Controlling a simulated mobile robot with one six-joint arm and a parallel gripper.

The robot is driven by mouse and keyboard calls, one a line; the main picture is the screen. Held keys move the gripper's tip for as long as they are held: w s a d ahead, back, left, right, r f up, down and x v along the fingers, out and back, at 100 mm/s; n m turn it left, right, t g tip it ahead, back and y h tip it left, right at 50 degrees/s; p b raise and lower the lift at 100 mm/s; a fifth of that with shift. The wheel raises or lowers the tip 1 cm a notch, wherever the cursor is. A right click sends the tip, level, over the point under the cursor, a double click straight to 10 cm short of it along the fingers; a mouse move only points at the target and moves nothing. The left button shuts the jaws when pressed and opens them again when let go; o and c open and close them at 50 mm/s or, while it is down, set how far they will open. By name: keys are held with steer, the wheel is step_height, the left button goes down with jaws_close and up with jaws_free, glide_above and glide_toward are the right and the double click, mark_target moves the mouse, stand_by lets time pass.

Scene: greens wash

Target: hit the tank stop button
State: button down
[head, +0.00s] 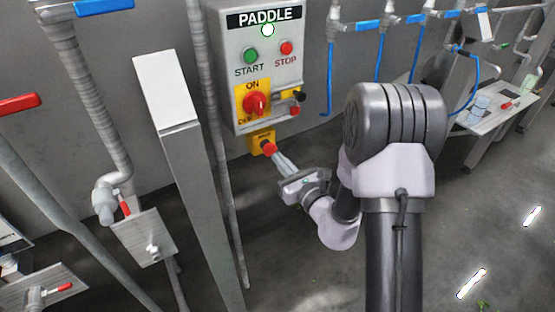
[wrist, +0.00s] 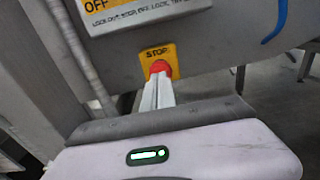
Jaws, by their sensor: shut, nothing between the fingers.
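The paddle control box (head: 272,100) hangs on the wall in the head view. Under it is a small yellow stop box (head: 259,136) with a red mushroom button (head: 269,148). In the wrist view the yellow plate reads STOP (wrist: 157,52) and the red button (wrist: 160,67) sits in front of it. My gripper (head: 275,156) is shut and empty, with its fingertips at the red button's face. In the wrist view my fingertips (wrist: 160,78) overlap the button's lower part and seem to touch it; whether it is pressed in cannot be told.
The paddle box carries a green START button (head: 251,55), a red STOP button (head: 286,48) and a red rotary switch (head: 256,103). A grey post (head: 190,170) stands left of the box. Blue hoses (head: 330,75) hang to the right. Floor below is open.

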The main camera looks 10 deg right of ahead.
steer(key=shift+x, duration=0.85)
